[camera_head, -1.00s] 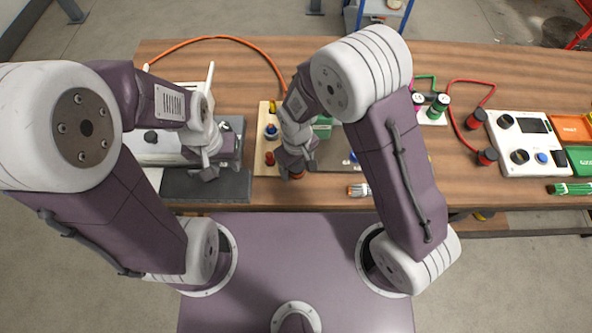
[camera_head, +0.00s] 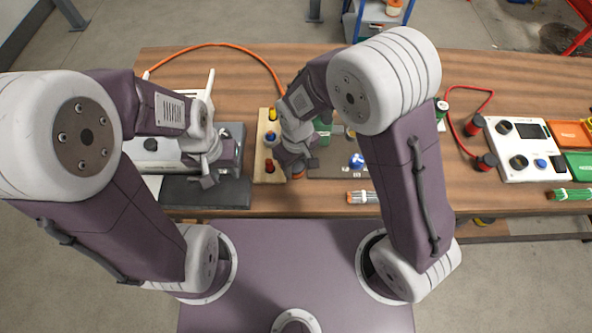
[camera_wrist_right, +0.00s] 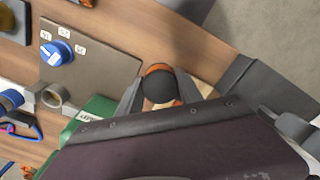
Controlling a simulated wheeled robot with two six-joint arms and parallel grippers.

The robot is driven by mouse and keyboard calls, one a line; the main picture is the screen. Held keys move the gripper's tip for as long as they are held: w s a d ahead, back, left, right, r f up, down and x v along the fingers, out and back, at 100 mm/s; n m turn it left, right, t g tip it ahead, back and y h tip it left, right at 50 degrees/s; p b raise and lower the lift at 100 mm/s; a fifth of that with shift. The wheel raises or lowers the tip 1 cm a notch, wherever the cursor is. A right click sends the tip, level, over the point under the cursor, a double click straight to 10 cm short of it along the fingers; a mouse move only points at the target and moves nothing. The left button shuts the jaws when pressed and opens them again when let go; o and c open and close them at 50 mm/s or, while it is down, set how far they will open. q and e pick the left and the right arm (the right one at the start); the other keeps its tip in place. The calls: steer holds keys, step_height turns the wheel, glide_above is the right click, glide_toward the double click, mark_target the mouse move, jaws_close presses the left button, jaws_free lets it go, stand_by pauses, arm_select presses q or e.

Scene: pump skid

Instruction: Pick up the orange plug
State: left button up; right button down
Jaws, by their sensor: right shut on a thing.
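The orange plug (camera_wrist_right: 157,69) has an orange rim and a dark round top, and shows in the right wrist view between the fingers. My right gripper (camera_wrist_right: 166,92) is shut on it, one finger on each side. In the head view my right gripper (camera_head: 297,171) is over the right edge of a pale wooden block (camera_head: 268,179), and hides most of the plug. I cannot tell whether the plug touches the block. My left gripper (camera_head: 209,179) hangs over a dark grey pad to the left, and its jaws are too small to read.
The wooden block also bears yellow, blue and red plugs (camera_head: 269,166). A grey plate with a blue knob (camera_head: 356,160) lies to the right. A bundle of cables (camera_head: 362,197) lies near the front edge. A white meter (camera_head: 516,150) and coloured trays stand further right.

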steer(key=s+d+r, duration=0.6)
steer(key=s+d, duration=0.1)
steer(key=s, duration=0.2)
steer(key=shift+d+r, duration=0.15)
steer(key=shift+r, duration=0.15)
steer(key=shift+s, duration=0.1)
